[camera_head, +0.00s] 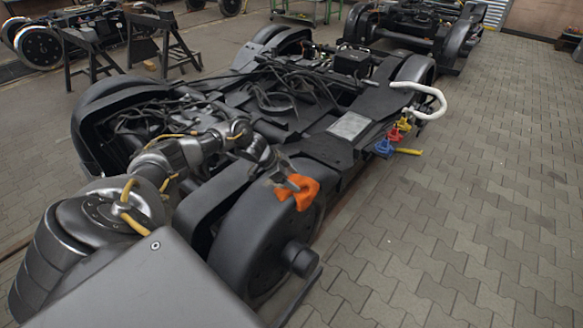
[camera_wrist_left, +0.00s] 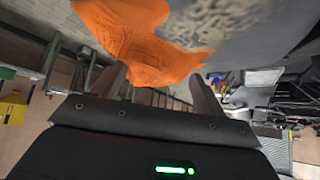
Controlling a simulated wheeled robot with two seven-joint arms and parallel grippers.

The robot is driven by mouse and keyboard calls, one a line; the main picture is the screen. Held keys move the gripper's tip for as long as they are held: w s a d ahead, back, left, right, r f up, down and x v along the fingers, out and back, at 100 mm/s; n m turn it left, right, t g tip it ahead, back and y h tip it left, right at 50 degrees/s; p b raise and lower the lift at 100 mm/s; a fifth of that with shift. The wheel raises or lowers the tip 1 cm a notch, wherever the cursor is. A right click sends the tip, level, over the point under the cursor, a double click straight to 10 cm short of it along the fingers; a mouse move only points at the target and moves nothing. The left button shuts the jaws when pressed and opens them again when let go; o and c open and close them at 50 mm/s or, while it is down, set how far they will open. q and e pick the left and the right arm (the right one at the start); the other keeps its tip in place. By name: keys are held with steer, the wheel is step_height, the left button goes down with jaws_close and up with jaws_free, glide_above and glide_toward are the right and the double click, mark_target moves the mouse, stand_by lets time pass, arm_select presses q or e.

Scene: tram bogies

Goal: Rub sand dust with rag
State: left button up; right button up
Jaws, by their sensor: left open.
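An orange rag (camera_head: 302,192) lies crumpled on the rounded dark wheel cover (camera_head: 262,213) of the nearest bogie. It also shows in the left wrist view (camera_wrist_left: 135,38), at the top, just beyond and between my fingers. A tan, speckled patch of sand dust (camera_wrist_left: 205,22) lies on the grey surface beside the rag; I cannot make it out in the head view. My left gripper (camera_head: 288,181) is at the rag with its two fingers apart, also seen in the wrist view (camera_wrist_left: 158,76). Whether the fingertips touch the rag is unclear. My right gripper is out of view.
Blue (camera_head: 383,147), red and yellow pieces and a white curved hose (camera_head: 428,97) sit at the bogie's right side. Black trestles (camera_head: 165,40) and other bogies stand behind. The paved floor (camera_head: 480,200) on the right is clear.

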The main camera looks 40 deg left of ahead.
arm_select(q)
steer(key=shift+f+b, duration=0.35)
steer(key=shift+f, duration=0.35)
steer(key=shift+r, duration=0.1)
steer(key=shift+c, duration=0.7)
jaws_close()
